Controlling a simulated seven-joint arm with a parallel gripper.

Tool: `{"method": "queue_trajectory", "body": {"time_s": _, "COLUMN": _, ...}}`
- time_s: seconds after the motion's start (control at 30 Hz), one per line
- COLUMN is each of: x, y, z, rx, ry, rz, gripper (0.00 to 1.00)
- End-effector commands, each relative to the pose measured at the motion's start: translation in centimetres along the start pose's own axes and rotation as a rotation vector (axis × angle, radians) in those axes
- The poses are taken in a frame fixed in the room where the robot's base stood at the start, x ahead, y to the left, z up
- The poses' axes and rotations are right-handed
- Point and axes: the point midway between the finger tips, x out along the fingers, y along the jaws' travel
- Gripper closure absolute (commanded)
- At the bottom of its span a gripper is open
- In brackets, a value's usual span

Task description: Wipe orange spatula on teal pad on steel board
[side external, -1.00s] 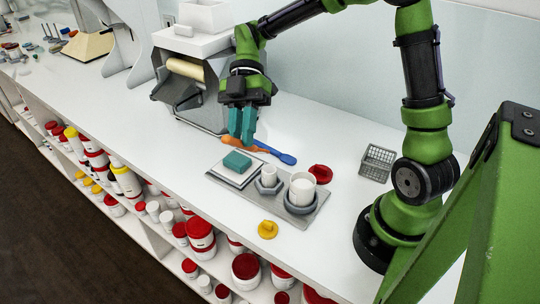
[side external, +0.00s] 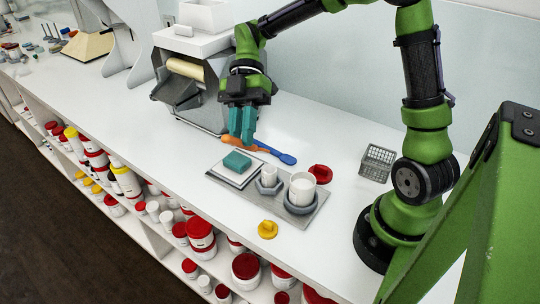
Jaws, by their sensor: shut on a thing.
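My gripper (side external: 241,139) has teal fingers pointing down, shut on the orange spatula (side external: 257,148) just behind the board. The fingers hide part of the spatula, and it appears at or very near the counter surface. The steel board (side external: 258,206) lies flat in front of the gripper. The teal pad (side external: 236,162) rests on a white square tile (side external: 227,176) at the board's left end. The pad is below and slightly left of the fingertips in the picture, apart from them.
A blue spatula (side external: 284,158) lies right of the gripper. A small cup (side external: 269,176) and a larger white jar (side external: 302,188) stand in grey holders on the board. A red lid (side external: 320,173), yellow piece (side external: 267,229) and wire basket (side external: 377,162) are nearby. A roller mill (side external: 190,88) stands left.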

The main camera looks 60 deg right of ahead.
Motion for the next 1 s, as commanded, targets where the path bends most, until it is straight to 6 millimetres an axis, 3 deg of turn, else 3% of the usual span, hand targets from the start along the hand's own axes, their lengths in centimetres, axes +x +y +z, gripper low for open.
{"method": "queue_trajectory", "body": {"time_s": 0.17, "x": 0.7, "y": 0.3, "z": -0.1, "rx": -0.004, "ry": -0.026, "rz": -0.014, "gripper": 1.0}}
{"method": "queue_trajectory", "body": {"time_s": 0.5, "x": -0.5, "y": 8.3, "z": 2.1, "rx": 0.001, "ry": -0.099, "rz": -0.033, "gripper": 1.0}}
{"method": "queue_trajectory", "body": {"time_s": 0.6, "x": -1.3, "y": 9.8, "z": 2.7, "rx": 0.018, "ry": -0.11, "rz": -0.021, "gripper": 1.0}}
{"method": "queue_trajectory", "body": {"time_s": 0.73, "x": -2.4, "y": 10.4, "z": 3.1, "rx": 0.044, "ry": -0.123, "rz": -0.003, "gripper": 1.0}}
{"method": "queue_trajectory", "body": {"time_s": 1.0, "x": -1.2, "y": 10.7, "z": 4.3, "rx": 0.058, "ry": -0.138, "rz": -0.002, "gripper": 1.0}}
